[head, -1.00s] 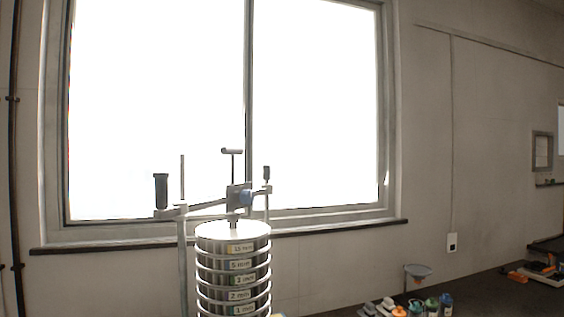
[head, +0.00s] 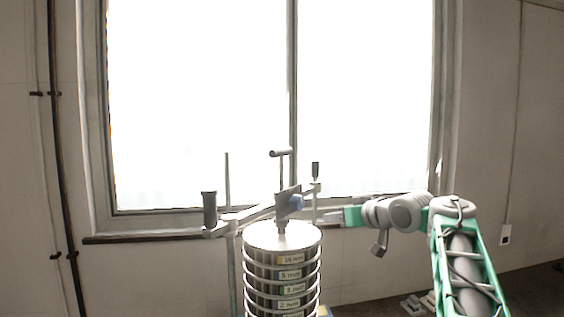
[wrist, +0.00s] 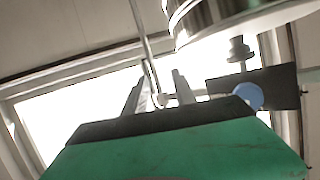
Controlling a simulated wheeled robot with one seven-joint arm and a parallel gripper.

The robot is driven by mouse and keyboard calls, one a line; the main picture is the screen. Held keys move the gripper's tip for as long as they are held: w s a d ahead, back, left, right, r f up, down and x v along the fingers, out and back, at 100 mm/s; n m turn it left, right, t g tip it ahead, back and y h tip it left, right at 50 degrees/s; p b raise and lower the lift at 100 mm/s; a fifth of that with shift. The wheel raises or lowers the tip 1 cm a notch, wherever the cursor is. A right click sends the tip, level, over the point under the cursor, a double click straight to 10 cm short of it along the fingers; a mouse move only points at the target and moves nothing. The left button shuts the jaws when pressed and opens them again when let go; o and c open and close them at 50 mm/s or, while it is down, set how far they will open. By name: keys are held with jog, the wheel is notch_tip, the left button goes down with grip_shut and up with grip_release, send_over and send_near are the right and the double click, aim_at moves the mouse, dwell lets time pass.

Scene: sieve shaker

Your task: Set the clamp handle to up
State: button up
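The sieve stack (head: 283,275) stands upright under a clamp bar (head: 258,212) with a dark plate and blue knob (head: 296,202). A T-shaped handle (head: 280,153) stands upright above the plate. A thick black grip (head: 209,207) stands upright at the bar's left end, and a small dark grip (head: 315,170) stands upright at its right end. I cannot tell which is the clamp handle. My gripper (head: 332,216) points left, close to the right post. In the wrist view my gripper (wrist: 158,82) has its fingers apart, with a thin post (wrist: 141,30) close to them; contact is unclear.
A tall window (head: 200,110) with a sill (head: 150,235) is behind the shaker. A thin rod (head: 227,180) rises near the left grip. Small items (head: 415,303) lie on the dark counter at the lower right, partly behind my arm. The stack's edge (wrist: 220,22) is close in the wrist view.

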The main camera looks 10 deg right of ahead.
aim_at(282, 163)
jog(key=s+a+r+n+t+y, duration=0.1)
jog(key=s+a+r+n+y, duration=0.15)
jog(key=a+r, duration=0.35)
jog(key=s+a+r+n+y, duration=0.2)
jog(key=a+r+y, duration=0.25)
jog(key=r, duration=0.45)
jog(key=shift+h, duration=0.3)
jog(key=p+x, duration=0.2)
jog(key=x, duration=0.5)
jog(key=shift+w+a+p, duration=0.2)
jog(key=shift+p, duration=0.2)
jog(key=shift+w+a, duration=0.1)
jog(key=shift+w, duration=0.15)
grip_shut()
